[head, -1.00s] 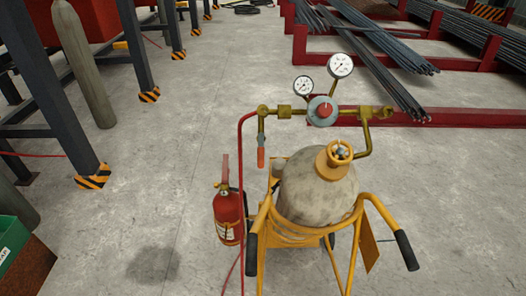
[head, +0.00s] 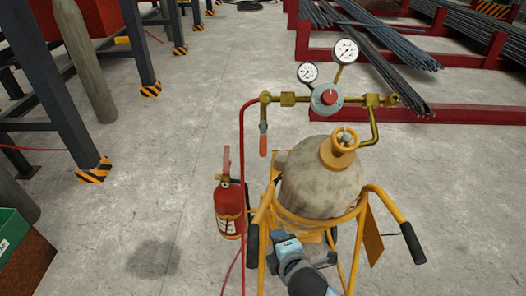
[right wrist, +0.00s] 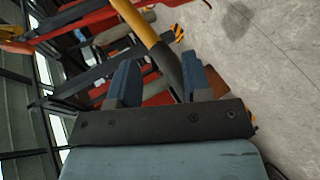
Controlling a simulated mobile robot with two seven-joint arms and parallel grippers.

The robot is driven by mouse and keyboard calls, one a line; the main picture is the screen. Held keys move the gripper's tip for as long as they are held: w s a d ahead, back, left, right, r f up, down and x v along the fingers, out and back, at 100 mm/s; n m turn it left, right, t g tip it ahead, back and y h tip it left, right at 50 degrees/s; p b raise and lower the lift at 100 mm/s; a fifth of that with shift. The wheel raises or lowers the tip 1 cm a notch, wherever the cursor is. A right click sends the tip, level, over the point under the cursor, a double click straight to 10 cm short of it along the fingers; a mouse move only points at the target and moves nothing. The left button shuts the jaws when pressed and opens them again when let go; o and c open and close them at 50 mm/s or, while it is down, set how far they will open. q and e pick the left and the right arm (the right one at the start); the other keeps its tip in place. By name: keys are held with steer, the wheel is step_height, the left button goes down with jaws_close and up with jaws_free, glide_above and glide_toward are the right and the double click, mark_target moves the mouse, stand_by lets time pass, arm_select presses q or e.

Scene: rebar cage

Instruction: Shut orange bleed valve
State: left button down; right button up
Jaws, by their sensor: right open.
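The orange bleed valve handle (head: 263,145) hangs straight down from the brass fitting (head: 265,98) at the left end of the regulator manifold, above the grey gas cylinder (head: 318,190). My right gripper (head: 286,246) is in the lower middle of the head view, in front of the cylinder cart and well below the orange handle. The right wrist view shows its two blue fingers (right wrist: 165,72) apart, with nothing clamped. A yellow cart bar with a black grip (right wrist: 168,62) appears between or just beyond them; I cannot tell which. My left gripper is out of view.
The yellow cart's black handle grips (head: 252,246) rise on both sides of my right gripper. A red hose (head: 241,180) hangs left of the valve. A red fire extinguisher (head: 229,208) is on the cart's left. Rebar racks (head: 440,110) lie behind; floor to the left is open.

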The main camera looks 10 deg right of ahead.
steer(key=w+a+r+n+t+h+b, duration=0.25)
steer(key=w+r+n, duration=0.25)
steer(key=r+n, duration=0.4)
steer(key=n+t+h, duration=0.2)
steer(key=n+t, duration=0.1)
steer(key=n, duration=0.2)
glide_toward(263, 148)
steer(key=w, duration=0.3)
steer(key=w+p, duration=0.1)
steer(key=w, duration=0.3)
steer(key=w+d, duration=0.1)
steer(key=w, duration=0.2)
steer(key=shift+w+d+f, duration=0.1)
steer(key=shift+w, duration=0.25)
steer(key=shift+c, duration=0.3)
jaws_close()
